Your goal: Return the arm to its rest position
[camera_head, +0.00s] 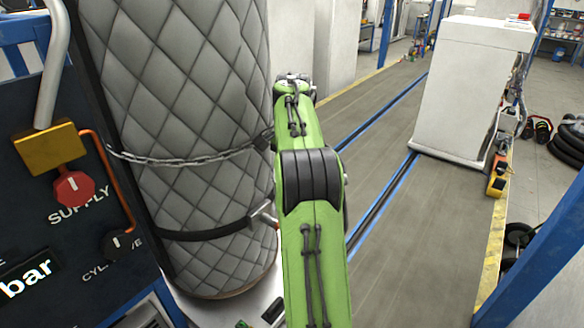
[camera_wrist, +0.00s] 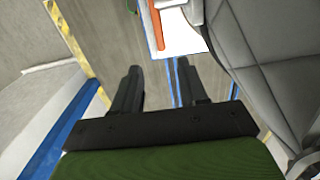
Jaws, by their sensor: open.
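My green arm (camera_head: 314,252) reaches up and forward through the middle of the head view, just right of a grey quilted cylinder. My gripper is hidden at the far end of the arm there. In the wrist view my gripper (camera_wrist: 158,85) shows two dark fingers spread apart with nothing between them. Beyond the fingers are the grey floor and blue floor lines. The quilted cylinder (camera_wrist: 265,60) fills the right side of the wrist view, close beside the right finger.
The quilted cylinder (camera_head: 185,150) is held by a chain (camera_head: 190,160) and a black strap. A dark control panel (camera_head: 60,230) with a red knob stands at the left. A white cabinet (camera_head: 465,95) and a blue post (camera_head: 540,250) stand at the right. Open floor (camera_head: 415,235) lies between.

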